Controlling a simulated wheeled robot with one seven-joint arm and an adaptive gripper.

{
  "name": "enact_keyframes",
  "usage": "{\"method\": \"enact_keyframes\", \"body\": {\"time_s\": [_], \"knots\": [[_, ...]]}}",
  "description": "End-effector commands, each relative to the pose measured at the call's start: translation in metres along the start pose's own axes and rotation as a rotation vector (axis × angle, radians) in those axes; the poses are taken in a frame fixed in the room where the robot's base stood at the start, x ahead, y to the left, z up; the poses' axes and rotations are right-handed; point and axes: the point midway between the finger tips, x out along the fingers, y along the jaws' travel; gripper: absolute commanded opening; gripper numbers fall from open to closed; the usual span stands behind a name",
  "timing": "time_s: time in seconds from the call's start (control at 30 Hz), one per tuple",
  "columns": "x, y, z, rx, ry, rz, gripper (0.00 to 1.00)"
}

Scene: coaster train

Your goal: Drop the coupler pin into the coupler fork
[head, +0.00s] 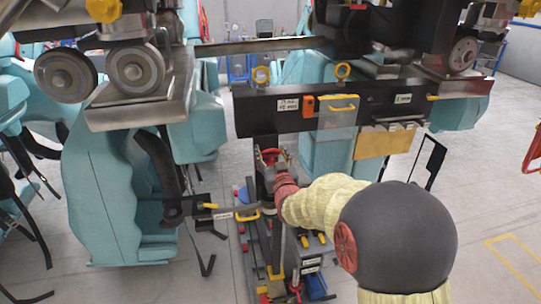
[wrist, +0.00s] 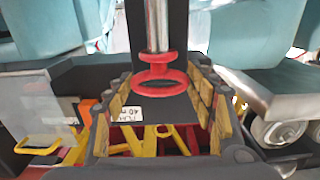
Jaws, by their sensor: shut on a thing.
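The coupler pin (wrist: 158,28) is a bright metal rod with a red collar and a red ring handle at its lower end in the wrist view. My gripper (wrist: 160,82) is shut on the pin at its red handle, which sits between the two tan-padded fingers. The rod stands about upright in the picture. In the head view my gripper (head: 271,160) is just below the long black beam, with red showing at its fingers. The rest of the pin is too small to make out there. I cannot clearly identify the coupler fork in either view.
The black beam (head: 375,102) with labels and a yellow handle spans above my gripper. Train wheels (head: 137,68) are at upper left. Teal seats (head: 110,185) hang at left. A tool-laden stand (head: 310,258) is below. Grey floor (head: 450,215) is open at right.

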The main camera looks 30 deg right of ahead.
Motion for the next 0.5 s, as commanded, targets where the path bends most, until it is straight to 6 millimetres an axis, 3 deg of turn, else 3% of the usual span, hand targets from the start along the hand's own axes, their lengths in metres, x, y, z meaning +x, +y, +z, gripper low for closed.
{"method": "enact_keyframes", "body": {"time_s": [0.5], "knots": [[0.0, 0.0, 0.022, 0.0, 0.002, 0.0, 0.0]]}}
